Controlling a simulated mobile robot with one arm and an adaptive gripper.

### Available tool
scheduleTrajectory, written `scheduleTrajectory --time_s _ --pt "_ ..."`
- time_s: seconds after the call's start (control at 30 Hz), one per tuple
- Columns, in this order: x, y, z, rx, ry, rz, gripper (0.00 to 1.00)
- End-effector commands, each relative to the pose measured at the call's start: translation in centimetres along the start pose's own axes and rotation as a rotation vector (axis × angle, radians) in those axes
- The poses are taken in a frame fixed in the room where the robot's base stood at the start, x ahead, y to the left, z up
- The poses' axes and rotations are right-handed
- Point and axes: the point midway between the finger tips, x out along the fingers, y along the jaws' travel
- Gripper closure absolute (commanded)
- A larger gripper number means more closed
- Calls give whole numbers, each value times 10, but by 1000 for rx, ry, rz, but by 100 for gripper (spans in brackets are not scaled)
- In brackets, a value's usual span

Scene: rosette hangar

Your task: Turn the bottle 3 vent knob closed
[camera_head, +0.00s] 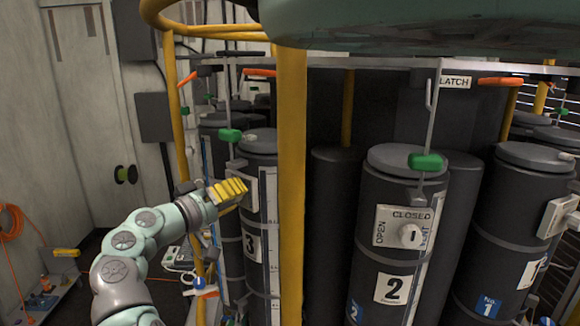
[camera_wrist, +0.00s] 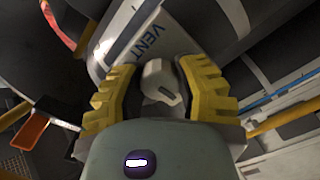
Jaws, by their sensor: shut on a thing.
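Bottle 3 (camera_head: 259,245) is a dark cylinder left of the yellow post, with a "3" label. My gripper (camera_head: 232,190) is at the pale vent plate on its upper side. In the wrist view, the yellow fingers of my gripper (camera_wrist: 163,90) stand on both sides of the pale vent knob (camera_wrist: 162,80), shut on it. The vent plate (camera_wrist: 125,62) reads "VENT" beside the knob. In the head view the fingers hide the knob. The knob's pointer setting cannot be read against the plate's marks.
A yellow post (camera_head: 292,180) stands just right of bottle 3. Bottle 2 (camera_head: 385,265) has its own vent plate with a white knob and "OPEN" and "CLOSED" marks. Bottle 1 (camera_head: 490,250) is farther right. A green tab (camera_head: 230,135) sits above my gripper.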

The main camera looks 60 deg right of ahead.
Motion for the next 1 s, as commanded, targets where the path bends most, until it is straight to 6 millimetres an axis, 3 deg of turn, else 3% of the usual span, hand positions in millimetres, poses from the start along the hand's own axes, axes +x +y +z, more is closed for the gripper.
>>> scheduleTrajectory --time_s 0.37,1.0 --pt "0 -4 4 54 0 1 100" --pt "0 -8 8 424 2 2 100"
